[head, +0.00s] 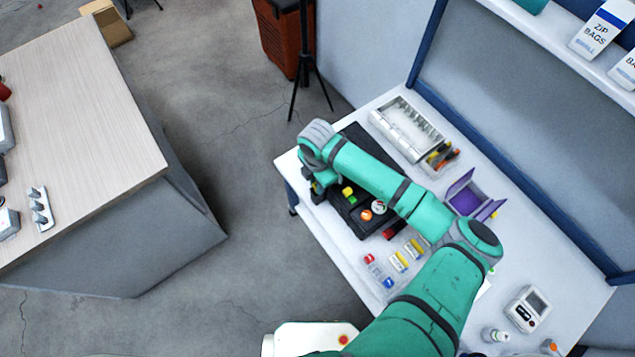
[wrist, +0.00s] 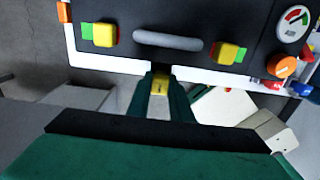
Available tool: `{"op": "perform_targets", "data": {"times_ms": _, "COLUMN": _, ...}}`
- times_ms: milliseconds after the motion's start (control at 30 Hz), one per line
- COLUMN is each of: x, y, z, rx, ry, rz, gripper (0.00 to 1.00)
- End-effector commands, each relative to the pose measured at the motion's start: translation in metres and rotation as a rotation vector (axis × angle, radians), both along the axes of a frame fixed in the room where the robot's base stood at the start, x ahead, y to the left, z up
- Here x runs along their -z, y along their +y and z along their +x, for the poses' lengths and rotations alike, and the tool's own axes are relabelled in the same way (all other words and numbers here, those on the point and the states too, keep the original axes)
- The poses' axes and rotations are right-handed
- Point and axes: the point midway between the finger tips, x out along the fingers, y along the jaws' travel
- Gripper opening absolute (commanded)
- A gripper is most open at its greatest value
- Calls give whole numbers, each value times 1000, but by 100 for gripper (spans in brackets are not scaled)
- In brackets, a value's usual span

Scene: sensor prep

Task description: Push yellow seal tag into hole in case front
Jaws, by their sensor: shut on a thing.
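The black case (head: 345,213) lies on the white table, partly hidden by my arm. In the wrist view the case (wrist: 255,20) fills the top, with two yellow-and-green latches (wrist: 104,34) (wrist: 228,53) and a grey handle (wrist: 167,40) between them. My gripper (wrist: 160,92) is shut on the yellow seal tag (wrist: 160,83). The tag appears just below the case's near edge in the picture, under the handle; I cannot tell whether it touches. I cannot make out the hole. In the head view the tag is hidden and the fingers are hard to make out.
An orange knob (wrist: 281,65) and a round gauge (wrist: 293,23) sit on the case. A clear tray (head: 385,270) with small red, yellow and blue parts is near the table's front edge. A purple holder (head: 467,200) and a grey open box (head: 405,128) stand behind.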

Motion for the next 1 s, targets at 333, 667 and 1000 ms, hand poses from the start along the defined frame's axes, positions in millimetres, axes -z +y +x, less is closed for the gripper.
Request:
{"op": "perform_targets", "data": {"times_ms": 333, "x": 0, "y": 0, "z": 0, "rx": 0, "ry": 0, "rz": 0, "gripper": 0}}
{"op": "perform_targets", "data": {"times_ms": 667, "x": 2, "y": 0, "z": 0, "rx": 0, "ry": 0, "rz": 0, "gripper": 0}}
{"op": "perform_targets", "data": {"times_ms": 1000, "x": 2, "y": 5, "z": 0, "rx": -9, "ry": 0, "rz": 0, "gripper": 41}}
